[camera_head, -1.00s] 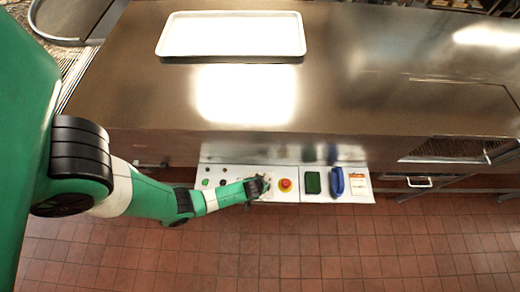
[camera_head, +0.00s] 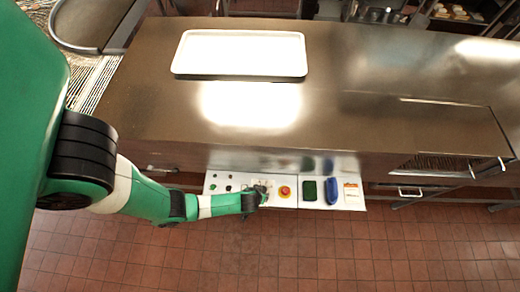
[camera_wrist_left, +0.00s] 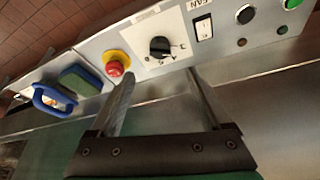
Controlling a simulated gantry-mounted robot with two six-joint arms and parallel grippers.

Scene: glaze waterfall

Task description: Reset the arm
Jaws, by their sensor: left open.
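My left arm comes in from the left in the head view, green and white with black joints. Its gripper (camera_head: 262,192) is at the white control panel (camera_head: 230,178) on the front of the steel machine. In the left wrist view the left gripper (camera_wrist_left: 158,80) is open, its two fingers apart with nothing between them. Beyond the fingertips is a black rotary knob (camera_wrist_left: 159,46) on the panel. I cannot tell whether a finger touches the panel. My right gripper does not show.
A red emergency button (camera_head: 285,191) on a yellow ring sits beside the knob. A green pad (camera_head: 309,191), a blue handled item (camera_head: 330,193) and an orange-white card (camera_head: 351,194) are farther right. A white tray (camera_head: 240,72) lies on the steel top. The tiled floor is clear.

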